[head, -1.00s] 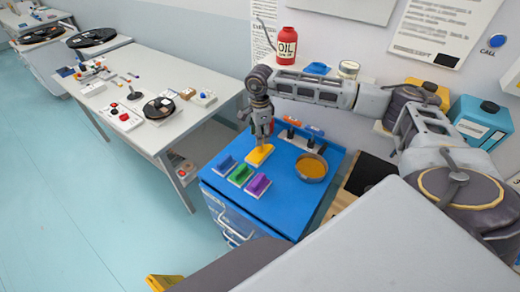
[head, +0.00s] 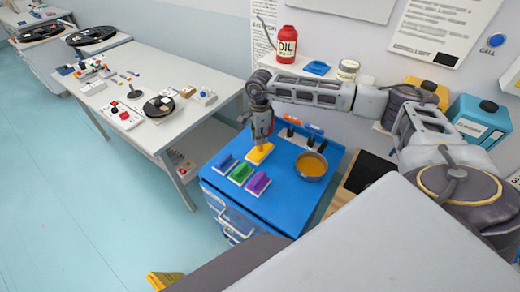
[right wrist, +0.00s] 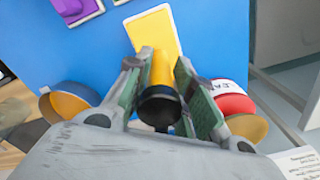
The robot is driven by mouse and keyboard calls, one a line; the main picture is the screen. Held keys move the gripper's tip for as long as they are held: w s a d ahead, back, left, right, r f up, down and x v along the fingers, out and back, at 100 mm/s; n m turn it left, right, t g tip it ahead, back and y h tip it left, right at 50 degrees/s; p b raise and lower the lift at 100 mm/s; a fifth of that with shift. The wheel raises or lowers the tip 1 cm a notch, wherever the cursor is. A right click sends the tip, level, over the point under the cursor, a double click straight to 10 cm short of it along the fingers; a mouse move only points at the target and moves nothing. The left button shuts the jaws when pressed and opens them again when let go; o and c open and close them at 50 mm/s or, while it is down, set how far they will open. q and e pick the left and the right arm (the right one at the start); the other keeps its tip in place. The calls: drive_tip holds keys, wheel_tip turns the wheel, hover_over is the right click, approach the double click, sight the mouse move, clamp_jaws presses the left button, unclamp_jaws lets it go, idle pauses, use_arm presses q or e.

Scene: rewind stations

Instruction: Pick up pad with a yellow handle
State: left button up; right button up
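The pad with a yellow handle (head: 259,153) lies on the blue cabinet top, its pale base showing at the edges. It also shows in the right wrist view (right wrist: 153,27), straight ahead of the fingers. My right gripper (head: 262,141) points down over it. In the right wrist view my right fingers (right wrist: 164,62) stand apart, one on each side of the yellow handle; whether they touch it is unclear. A dark round part shows at the near end of the yellow between the fingers. My left gripper is not in view.
Blue, green (head: 241,174) and purple (head: 258,184) pads lie in front of the yellow one. A bowl (head: 311,167) with orange contents stands to the right. Black tools with orange and blue ends stand behind. A red oil can (head: 287,45) stands on the shelf behind.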

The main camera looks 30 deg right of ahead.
clamp_jaws()
wheel_tip(320, 180, up, 8)
drive_tip(key=shift+r+b, duration=0.2)
drive_tip(key=shift+b, duration=0.8)
drive_tip(key=shift+r, duration=0.85)
drive_tip(key=shift+o, duration=0.4)
unclamp_jaws()
drive_tip(key=shift+c, duration=1.2)
drive_tip(key=shift+f, duration=0.1)
